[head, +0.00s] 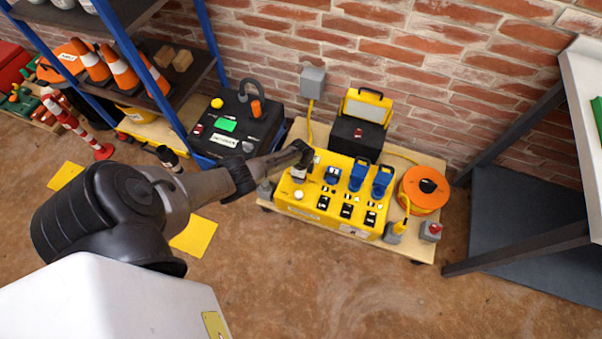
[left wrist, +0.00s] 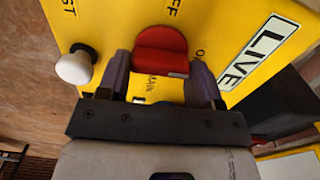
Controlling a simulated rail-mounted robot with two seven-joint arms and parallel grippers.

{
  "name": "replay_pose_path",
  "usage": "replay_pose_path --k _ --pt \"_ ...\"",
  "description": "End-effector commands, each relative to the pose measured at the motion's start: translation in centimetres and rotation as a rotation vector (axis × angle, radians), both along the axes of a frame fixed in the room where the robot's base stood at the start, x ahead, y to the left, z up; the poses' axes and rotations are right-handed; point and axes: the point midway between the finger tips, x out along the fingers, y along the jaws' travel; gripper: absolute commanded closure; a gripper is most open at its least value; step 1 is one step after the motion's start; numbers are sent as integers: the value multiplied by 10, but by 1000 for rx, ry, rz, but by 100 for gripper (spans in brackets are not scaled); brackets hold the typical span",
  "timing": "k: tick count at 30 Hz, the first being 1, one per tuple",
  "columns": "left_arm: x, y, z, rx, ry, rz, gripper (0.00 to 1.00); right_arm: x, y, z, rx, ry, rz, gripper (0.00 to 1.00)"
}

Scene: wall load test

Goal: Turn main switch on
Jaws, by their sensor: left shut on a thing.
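The yellow panel box (head: 325,207) stands on a low wooden cart. My left gripper (head: 303,163) is at the left part of its top. In the left wrist view the red main switch (left wrist: 162,48) sits between the two fingers of my left gripper (left wrist: 160,70), which are shut on it. "MAIN" is printed beside it, "OFF" above it and "ON" to its right; I cannot tell which mark the knob points to. In the head view the gripper hides the switch. My right gripper is not in view.
A white push button (left wrist: 75,67) is left of the switch and a LIVE label (left wrist: 258,50) is to its right. Blue plugs (head: 358,174), an orange cable reel (head: 424,190) and a work lamp (head: 365,108) stand close by. A brick wall is behind.

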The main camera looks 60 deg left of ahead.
Motion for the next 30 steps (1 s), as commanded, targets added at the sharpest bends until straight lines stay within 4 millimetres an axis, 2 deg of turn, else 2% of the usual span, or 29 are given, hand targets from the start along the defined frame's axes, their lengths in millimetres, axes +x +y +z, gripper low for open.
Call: replay_pose_path --k 21,22,30 --pt "-2 0 -2 2 3 -65 64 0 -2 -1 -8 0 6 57" --pt "-2 0 -2 2 3 -65 39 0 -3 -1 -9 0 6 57" --pt "-1 0 -1 1 1 -63 15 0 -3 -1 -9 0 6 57"
